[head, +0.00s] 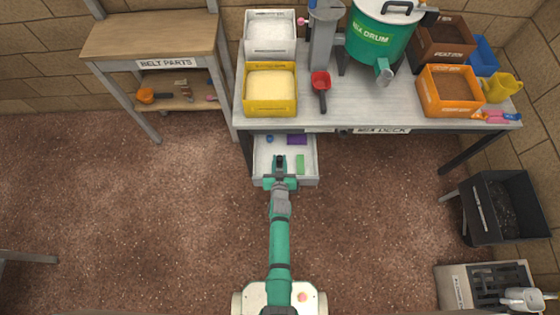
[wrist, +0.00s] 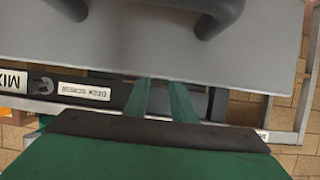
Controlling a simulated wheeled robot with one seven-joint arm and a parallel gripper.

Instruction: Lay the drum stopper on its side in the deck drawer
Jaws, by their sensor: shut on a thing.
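The deck drawer (head: 258,163) is pulled open below the front of the mix deck. My gripper (head: 280,170) reaches over the drawer's front edge, shut on a small dark thing (head: 279,159), which I take to be the drum stopper. It shows inside the drawer's outline, in its middle; I cannot tell whether it touches the floor or how it is turned. In the wrist view, my gripper's two green fingers (wrist: 168,100) stand close together, their tips hidden behind a grey panel (wrist: 150,45) with a dark handle, seemingly the drawer front.
In the drawer lie a purple block (head: 297,140) at the back, a green block (head: 300,164) to the right and a small blue thing (head: 270,139) at back left. The mix drum (head: 378,38) stands on the deck above.

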